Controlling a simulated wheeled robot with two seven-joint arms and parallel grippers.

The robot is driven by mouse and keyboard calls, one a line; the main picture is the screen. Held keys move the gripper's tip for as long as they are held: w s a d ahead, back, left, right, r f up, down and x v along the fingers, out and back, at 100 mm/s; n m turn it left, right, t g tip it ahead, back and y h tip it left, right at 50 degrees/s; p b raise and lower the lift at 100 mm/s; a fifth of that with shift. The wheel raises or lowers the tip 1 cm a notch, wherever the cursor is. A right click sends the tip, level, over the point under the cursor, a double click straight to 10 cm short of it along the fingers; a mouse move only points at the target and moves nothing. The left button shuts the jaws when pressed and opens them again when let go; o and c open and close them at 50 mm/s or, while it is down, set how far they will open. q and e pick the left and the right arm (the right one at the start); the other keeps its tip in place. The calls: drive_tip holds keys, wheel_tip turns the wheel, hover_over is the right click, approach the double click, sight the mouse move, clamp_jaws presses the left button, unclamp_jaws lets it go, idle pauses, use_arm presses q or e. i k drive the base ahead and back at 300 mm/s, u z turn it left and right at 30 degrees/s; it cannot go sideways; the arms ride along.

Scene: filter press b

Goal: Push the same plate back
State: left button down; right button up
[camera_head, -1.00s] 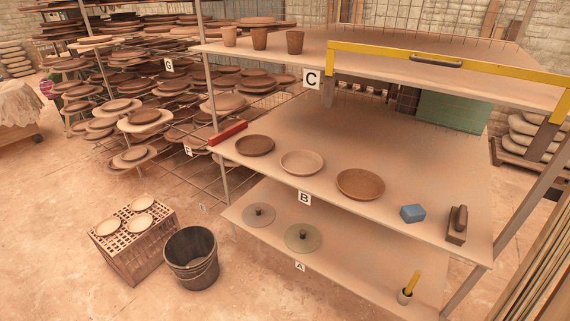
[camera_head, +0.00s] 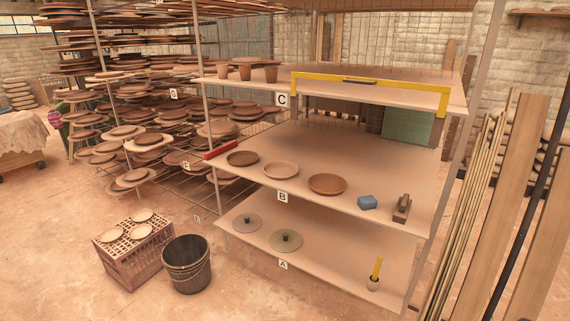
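Three round plates stand in a row near the front edge of the middle shelf (camera_head: 330,160), labelled B. On the left is a dark brown plate (camera_head: 242,158), in the middle a paler one (camera_head: 281,170), and on the right a larger reddish-brown one (camera_head: 327,184). They are apart from one another, with bare shelf behind them. The frames do not show which one is "the same plate". Neither of my grippers is in view.
A blue block (camera_head: 367,202) and a brown tool (camera_head: 402,208) stand right of the plates; a red bar (camera_head: 221,149) lies at the left edge. A bucket (camera_head: 186,264) stands on the floor.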

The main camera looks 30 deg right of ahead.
sight(278, 170)
drive_tip(key=u, duration=0.05)
drive_tip(key=i, duration=1.45)
drive_tip(key=z, duration=0.6)
drive_tip(key=i, duration=0.9)
drive_tip(key=z, duration=1.45)
drive_tip(key=i, duration=0.7)
drive_tip(key=z, duration=0.75)
